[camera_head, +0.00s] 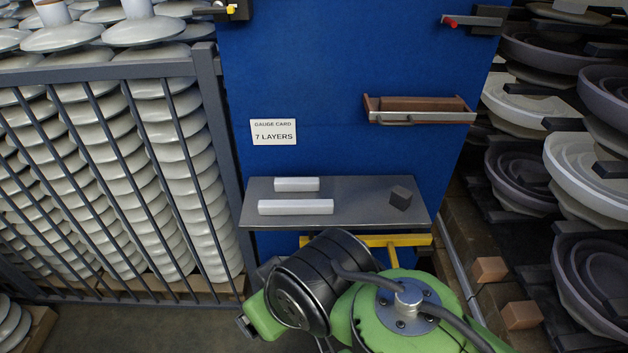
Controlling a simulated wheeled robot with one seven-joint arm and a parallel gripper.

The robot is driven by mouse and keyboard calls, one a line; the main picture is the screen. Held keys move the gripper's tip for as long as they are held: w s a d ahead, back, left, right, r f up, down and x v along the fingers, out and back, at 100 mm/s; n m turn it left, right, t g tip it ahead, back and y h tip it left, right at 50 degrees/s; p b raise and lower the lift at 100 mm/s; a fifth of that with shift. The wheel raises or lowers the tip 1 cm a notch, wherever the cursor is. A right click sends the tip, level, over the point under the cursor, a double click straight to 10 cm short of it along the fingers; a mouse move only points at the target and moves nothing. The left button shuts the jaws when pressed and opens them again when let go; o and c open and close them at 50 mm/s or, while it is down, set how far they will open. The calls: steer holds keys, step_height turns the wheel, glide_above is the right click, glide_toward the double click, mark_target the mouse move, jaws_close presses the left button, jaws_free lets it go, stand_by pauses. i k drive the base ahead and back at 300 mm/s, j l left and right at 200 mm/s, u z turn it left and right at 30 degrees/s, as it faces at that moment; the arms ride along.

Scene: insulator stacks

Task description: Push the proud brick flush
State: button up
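I cannot tell for certain which piece is the proud brick. A brown block-like piece (418,103) lies in a shallow tray with a pale front edge (430,118) on the blue panel. Two reddish-brown blocks stand at the lower right, one farther back (490,270) and one nearer (521,316). They sit by the wooden base of the right-hand stacks, and their backs are hidden. My green and black arm fills the bottom middle, in front of the grey shelf. No gripper fingers can be made out.
The grey shelf (350,208) holds two white bars (296,184) (296,207) and a dark block (400,198). A barred rack (205,130) with pale insulator stacks stands at left. Dark and white insulators crowd the right. A card (273,132) reads "7 LAYERS".

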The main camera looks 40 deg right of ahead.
mark_target(484, 270)
steer(key=z, duration=3.3)
